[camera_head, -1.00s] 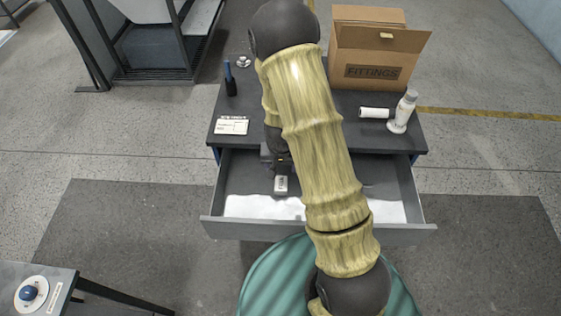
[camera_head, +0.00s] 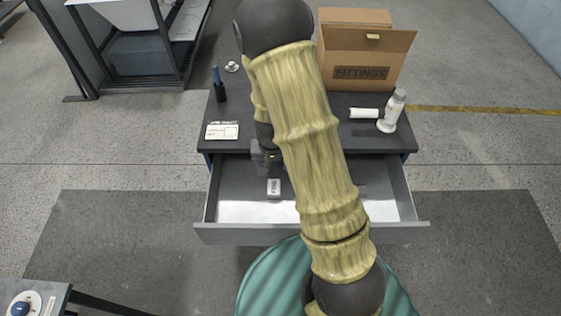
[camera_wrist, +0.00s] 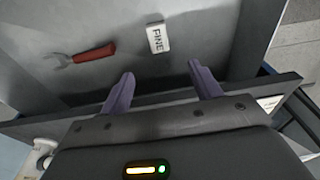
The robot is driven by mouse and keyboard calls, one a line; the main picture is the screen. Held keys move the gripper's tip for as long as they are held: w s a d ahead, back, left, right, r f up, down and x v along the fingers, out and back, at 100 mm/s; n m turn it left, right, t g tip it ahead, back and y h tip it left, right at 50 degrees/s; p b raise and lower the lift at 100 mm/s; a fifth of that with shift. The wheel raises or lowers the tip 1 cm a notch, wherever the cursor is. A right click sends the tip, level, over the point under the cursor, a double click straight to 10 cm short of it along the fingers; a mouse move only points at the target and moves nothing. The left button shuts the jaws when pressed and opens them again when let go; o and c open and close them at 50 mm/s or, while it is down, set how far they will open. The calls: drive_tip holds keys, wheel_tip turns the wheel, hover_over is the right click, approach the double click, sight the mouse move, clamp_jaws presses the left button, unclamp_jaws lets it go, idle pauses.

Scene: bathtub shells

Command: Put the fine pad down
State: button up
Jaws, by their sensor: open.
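The fine pad is a small white block (camera_wrist: 158,38) marked "FINE". It lies on the floor of the open grey drawer (camera_wrist: 205,25), ahead of my fingertips in the wrist view. In the head view the pad (camera_head: 273,187) lies in the drawer's left half, just below my gripper. My gripper (camera_wrist: 160,80) is open, with its two purple fingers spread and nothing between them. The pad is apart from both fingers. In the head view my arm hides part of the drawer, and the fingers are hard to make out.
A red-handled wrench (camera_wrist: 88,54) lies in the drawer. On the dark worktop stand a FITTINGS box (camera_head: 362,70), a white bottle (camera_head: 391,112), a white roll (camera_head: 364,113), a label card (camera_head: 222,131) and a blue-handled tool (camera_head: 218,85). The drawer front (camera_head: 230,233) stands up as an edge.

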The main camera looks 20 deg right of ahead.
drive_tip(key=s+r+n, duration=0.1)
drive_tip(key=s+r, duration=0.5)
drive_tip(key=r, duration=0.2)
drive_tip(key=s+d+r+n+t, duration=0.1)
drive_tip(key=s+r+n, duration=0.1)
drive_tip(key=s+r, duration=0.4)
drive_tip(key=v, duration=0.2)
drive_tip(key=shift+w+r, duration=0.25)
drive_tip(key=shift+r, duration=0.15)
